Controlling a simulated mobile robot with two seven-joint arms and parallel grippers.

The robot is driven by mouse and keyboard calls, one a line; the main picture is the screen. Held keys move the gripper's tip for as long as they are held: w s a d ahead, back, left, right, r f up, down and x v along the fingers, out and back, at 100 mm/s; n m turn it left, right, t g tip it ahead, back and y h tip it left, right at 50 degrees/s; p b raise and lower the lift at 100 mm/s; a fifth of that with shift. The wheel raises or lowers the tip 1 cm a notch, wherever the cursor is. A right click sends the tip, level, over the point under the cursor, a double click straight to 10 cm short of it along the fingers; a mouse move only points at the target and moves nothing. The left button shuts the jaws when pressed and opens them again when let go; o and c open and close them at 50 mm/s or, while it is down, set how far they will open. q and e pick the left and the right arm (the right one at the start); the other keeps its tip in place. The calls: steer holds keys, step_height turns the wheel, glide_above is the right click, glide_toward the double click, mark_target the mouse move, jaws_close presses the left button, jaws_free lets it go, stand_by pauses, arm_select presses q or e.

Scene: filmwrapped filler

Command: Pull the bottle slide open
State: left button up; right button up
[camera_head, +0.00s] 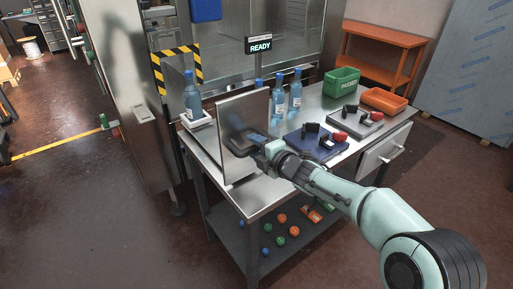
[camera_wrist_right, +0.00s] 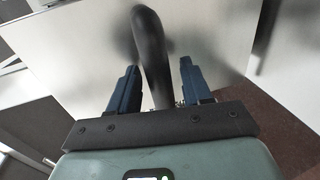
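The slide appears to be the upright grey metal panel (camera_head: 240,112) on the left part of the steel table. A black bar handle (camera_wrist_right: 150,50) on its face shows in the wrist view. My right gripper (camera_head: 246,145) is at the panel's face in the head view. In the wrist view its two dark blue fingers (camera_wrist_right: 158,80) are apart, one on each side of the handle, with gaps showing. Contact with the handle cannot be told. A blue bottle (camera_head: 192,100) stands on a small white holder (camera_head: 197,121) left of the panel. My left gripper is not in view.
Several blue bottles (camera_head: 295,92) stand behind the panel. A dark blue tray (camera_head: 318,145), a grey tray (camera_head: 365,128), a green bin (camera_head: 341,82) and an orange bin (camera_head: 384,101) lie to the right. The lower shelf (camera_head: 240,238) holds small coloured parts.

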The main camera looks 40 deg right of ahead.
steer(key=shift+s, duration=0.1)
steer(key=p+v, duration=0.2)
steer(key=v, duration=1.1)
steer(key=shift+a+r, duration=0.1)
